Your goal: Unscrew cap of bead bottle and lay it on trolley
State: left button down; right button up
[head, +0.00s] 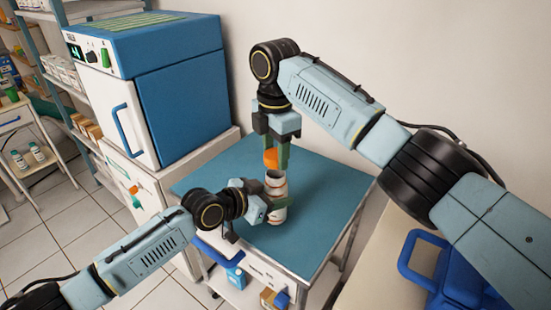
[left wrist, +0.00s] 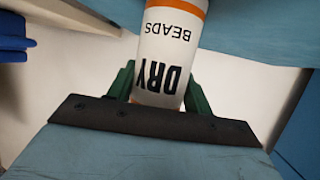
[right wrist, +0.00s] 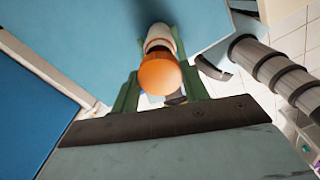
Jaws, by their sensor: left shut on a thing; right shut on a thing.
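The white bead bottle (head: 276,188) is upright above the trolley's blue top (head: 325,205), with its dark open mouth showing. In the left wrist view the bottle (left wrist: 172,50) carries the words "DRY BEADS" and an orange band. My left gripper (head: 277,204) is shut on the bottle's body from the side. My right gripper (head: 273,155) points down over the bottle, shut on the orange cap (head: 271,158). The cap is apart from the bottle, a little above its mouth. In the right wrist view the cap (right wrist: 160,75) sits between the green fingers and partly hides the bottle.
A blue and white cabinet-top unit (head: 150,80) stands left of the trolley. The trolley's blue top is bare around the bottle, mainly behind and to the right. A blue case (head: 460,280) lies on a counter at lower right. A wall is behind.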

pick_arm(q)
jog(key=c, duration=0.5)
grip_release()
